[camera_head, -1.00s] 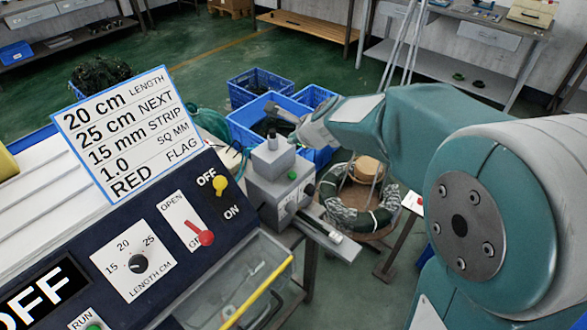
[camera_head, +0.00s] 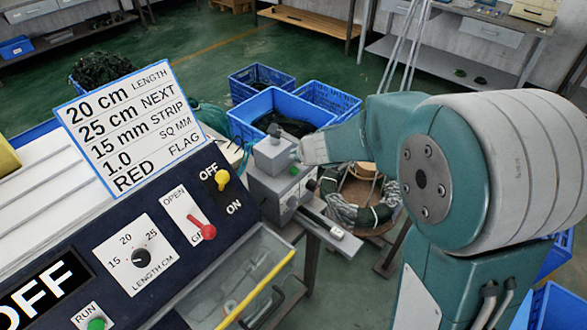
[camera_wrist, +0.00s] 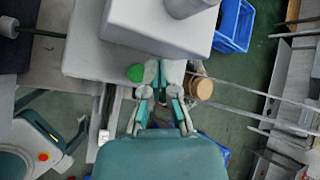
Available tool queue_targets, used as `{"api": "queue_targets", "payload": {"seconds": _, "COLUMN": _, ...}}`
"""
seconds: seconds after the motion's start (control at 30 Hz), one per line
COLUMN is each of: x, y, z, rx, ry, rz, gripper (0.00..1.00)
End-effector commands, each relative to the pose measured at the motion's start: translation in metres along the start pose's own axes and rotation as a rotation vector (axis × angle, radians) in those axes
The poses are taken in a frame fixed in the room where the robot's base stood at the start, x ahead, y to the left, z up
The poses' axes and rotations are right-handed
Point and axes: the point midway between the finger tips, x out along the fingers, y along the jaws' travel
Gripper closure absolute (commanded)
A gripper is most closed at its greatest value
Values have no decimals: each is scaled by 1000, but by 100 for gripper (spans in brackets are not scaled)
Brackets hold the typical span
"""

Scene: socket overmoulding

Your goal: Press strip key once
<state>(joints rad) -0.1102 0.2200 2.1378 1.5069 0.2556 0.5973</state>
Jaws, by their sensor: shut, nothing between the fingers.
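The strip key appears to be the green button on the grey strip machine (camera_head: 268,190). The green button (camera_head: 294,171) faces right on the machine's side; it also shows in the wrist view (camera_wrist: 135,73). My gripper (camera_wrist: 161,78) is shut and empty. In the wrist view its fingertips lie just right of the green button, close to the machine's edge. I cannot tell whether they touch it.
Blue crates (camera_head: 275,110) and a wire coil (camera_head: 350,210) are behind the machine.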

Motion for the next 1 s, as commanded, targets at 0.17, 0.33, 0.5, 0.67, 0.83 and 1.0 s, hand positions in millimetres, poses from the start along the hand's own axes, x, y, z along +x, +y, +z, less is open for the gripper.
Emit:
{"api": "queue_targets", "payload": {"seconds": 0.17, "x": 10, "y": 7, "z": -7, "rx": 1, "ry": 0, "rz": 2, "gripper": 100}}
{"api": "queue_targets", "payload": {"seconds": 0.33, "x": 14, "y": 11, "z": -11, "rx": 1, "ry": 1, "rz": 0, "gripper": 100}}
{"api": "queue_targets", "payload": {"seconds": 0.5, "x": 15, "y": 11, "z": -11, "rx": 0, "ry": 1, "rz": -1, "gripper": 100}}
{"api": "queue_targets", "payload": {"seconds": 0.67, "x": 15, "y": 11, "z": -11, "rx": 0, "ry": 1, "rz": -1, "gripper": 100}}
{"api": "queue_targets", "payload": {"seconds": 0.83, "x": 15, "y": 11, "z": -11, "rx": 0, "ry": 1, "rz": -1, "gripper": 100}}
{"api": "queue_targets", "payload": {"seconds": 1.0, "x": 15, "y": 11, "z": -11, "rx": 0, "ry": 1, "rz": -1, "gripper": 100}}
